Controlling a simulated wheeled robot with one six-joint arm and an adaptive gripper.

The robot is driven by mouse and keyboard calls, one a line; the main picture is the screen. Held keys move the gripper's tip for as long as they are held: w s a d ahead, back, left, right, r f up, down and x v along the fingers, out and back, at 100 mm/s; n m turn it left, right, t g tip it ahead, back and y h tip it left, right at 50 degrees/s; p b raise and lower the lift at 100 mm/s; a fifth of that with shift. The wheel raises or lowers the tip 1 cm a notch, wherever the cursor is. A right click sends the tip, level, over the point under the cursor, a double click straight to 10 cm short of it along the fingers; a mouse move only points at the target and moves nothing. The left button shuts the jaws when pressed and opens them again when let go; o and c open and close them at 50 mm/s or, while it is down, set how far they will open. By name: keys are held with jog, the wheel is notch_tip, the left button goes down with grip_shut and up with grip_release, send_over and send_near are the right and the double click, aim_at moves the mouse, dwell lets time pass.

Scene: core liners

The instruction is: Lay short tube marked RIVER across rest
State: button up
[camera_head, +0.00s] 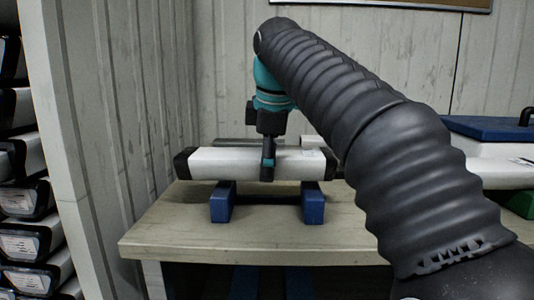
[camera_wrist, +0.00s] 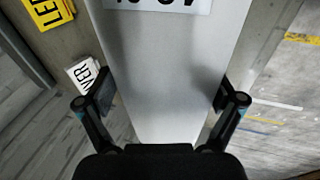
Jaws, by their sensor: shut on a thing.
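A short white tube (camera_head: 222,164) with black end caps lies level across the picture in the head view. My gripper (camera_head: 268,170) comes down from above and is shut around its middle. In the wrist view the tube (camera_wrist: 165,75) runs between both fingers, with a partly cut-off label (camera_wrist: 165,4) at the top. The rest shows as two blue blocks, left (camera_head: 221,203) and right (camera_head: 313,204), directly under the tube. I cannot tell whether the tube touches them. A white label ending in "VER" (camera_wrist: 90,76) shows beside the left finger; its first letters are hidden.
The rest stands on a pale table (camera_head: 180,235). Grey and white pieces lie behind the tube. A blue-lidded white box (camera_head: 500,160) is at right, a rack of tubes (camera_head: 25,205) at far left. A yellow label (camera_wrist: 47,10) shows in the wrist view. The table's front left is clear.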

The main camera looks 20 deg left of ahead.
jog(key=shift+f, duration=0.75)
jog(key=shift+f, duration=0.15)
jog(key=o, duration=1.5)
jog(key=p+v, duration=0.2)
jog(key=v, duration=0.9)
jog(key=shift+s+d+r, duration=0.1)
jog(key=shift+s+r, duration=0.15)
jog(key=shift+r, duration=0.25)
